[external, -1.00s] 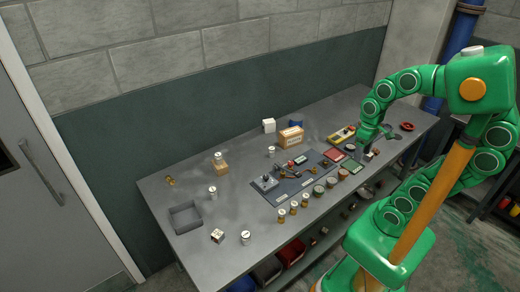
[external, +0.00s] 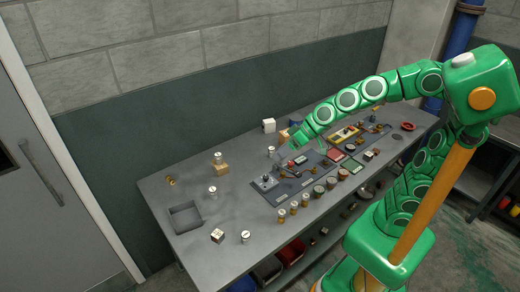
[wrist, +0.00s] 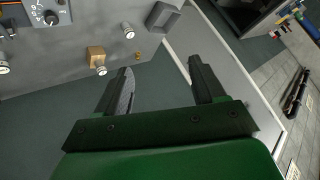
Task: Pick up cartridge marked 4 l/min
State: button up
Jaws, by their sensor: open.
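Several small pale cylindrical cartridges stand on the bench, and their markings are too small to read, so I cannot tell which is 4 l/min. One cartridge (external: 218,156) is on a wooden block (external: 221,169). Another (external: 213,190) stands nearer the tray, one (external: 245,237) is near the front edge, and one (external: 271,151) is toward the back. In the wrist view, the block (wrist: 95,55) and its cartridge (wrist: 102,70) lie above my left finger. My gripper (wrist: 160,78) is open and empty. Its fingers show against the wall and door, apart from every cartridge.
A grey open tray (external: 186,217) sits at the bench's left end, with a white dice-like cube (external: 217,236) nearby. The bench's left part has free room.

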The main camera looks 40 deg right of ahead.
jog(key=w+a+r+t+y, duration=0.1)
jog(key=a+r+t+y, duration=0.1)
jog(key=a, duration=0.7)
jog(key=m+t+h, duration=0.2)
jog(key=t, duration=0.2)
send_over(242, 237)
jog(key=w+d, duration=0.1)
jog(key=d, duration=0.1)
notch_tip(242, 237, down, 2)
jog(key=f, duration=0.1)
jog(key=s+d+f+t+h, duration=0.1)
jog(key=s+f+t+h, duration=0.1)
jog(key=s+f+h, duration=0.3)
jog(key=shift+y, duration=0.5)
jog(key=f, duration=1.5)
jog(key=s+f, duration=0.1)
jog(key=f, duration=0.7)
jog(key=shift+s+d, duration=0.1)
jog(key=shift+d, duration=0.05)
jog(key=shift+f, duration=0.3)
jog(key=shift+x, duration=3.9)
jog(key=shift+r, duration=0.1)
jog(key=shift+c, duration=0.3)
